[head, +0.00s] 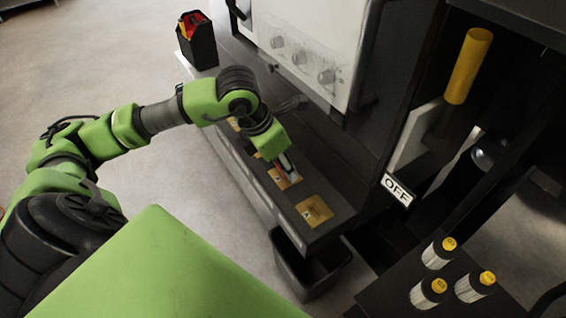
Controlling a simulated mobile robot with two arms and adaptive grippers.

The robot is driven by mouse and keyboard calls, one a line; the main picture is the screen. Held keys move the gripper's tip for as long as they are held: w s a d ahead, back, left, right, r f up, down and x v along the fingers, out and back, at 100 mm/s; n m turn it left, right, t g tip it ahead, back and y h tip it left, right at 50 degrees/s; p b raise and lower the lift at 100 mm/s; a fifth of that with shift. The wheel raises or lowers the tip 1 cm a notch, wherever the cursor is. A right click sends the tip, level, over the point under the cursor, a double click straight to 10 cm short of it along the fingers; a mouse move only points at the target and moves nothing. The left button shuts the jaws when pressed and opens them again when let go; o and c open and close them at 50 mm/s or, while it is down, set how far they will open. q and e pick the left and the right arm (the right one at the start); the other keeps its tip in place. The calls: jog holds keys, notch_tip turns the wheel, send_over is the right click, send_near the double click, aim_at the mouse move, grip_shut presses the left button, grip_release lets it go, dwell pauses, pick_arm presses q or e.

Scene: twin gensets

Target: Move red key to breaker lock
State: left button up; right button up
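My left gripper (287,166) points down at a dark ledge (262,185) below the cabinet, over one of a row of yellow plates. A thin reddish piece shows by its fingertips, possibly the red key; it is too small to tell whether the fingers are shut on it. A bare yellow plate (314,210) lies to the right of the gripper, and others are partly covered by my arm. I cannot clearly make out the breaker lock. A thick yellow handle (468,65) stands above an OFF label (397,189). My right gripper is not in view.
A black holder (197,42) with red and yellow items is at the ledge's far end. A dark open bin (309,272) sits below its near end. Several yellow-capped cylinders (438,252) stand on a black surface at lower right. The floor at left is clear.

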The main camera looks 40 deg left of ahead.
pick_arm(q)
jog(key=shift+r+p, duration=0.45)
jog(key=shift+r, duration=0.45)
jog(key=shift+r+p, duration=0.85)
jog(key=shift+r, duration=0.75)
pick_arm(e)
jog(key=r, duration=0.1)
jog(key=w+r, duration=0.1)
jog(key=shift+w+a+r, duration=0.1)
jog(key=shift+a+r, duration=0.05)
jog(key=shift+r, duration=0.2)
pick_arm(q)
jog(key=shift+s+d, duration=0.1)
jog(key=shift+d, duration=0.15)
jog(key=d, duration=0.1)
jog(key=s+d, duration=0.1)
jog(key=d, duration=0.2)
jog(key=shift+s, duration=0.3)
jog(key=s+d, duration=0.2)
jog(key=d, duration=0.4)
jog(key=shift+s+d, duration=0.25)
jog(key=shift+s, duration=0.15)
jog(key=shift+f, duration=0.1)
jog(key=shift+w+d+f+g, duration=0.1)
jog(key=shift+w+f+g, duration=0.15)
jog(key=shift+f, duration=0.25)
jog(key=shift+w+f+g, duration=0.1)
jog(key=shift+f+g, duration=0.25)
jog(key=shift+f, duration=0.1)
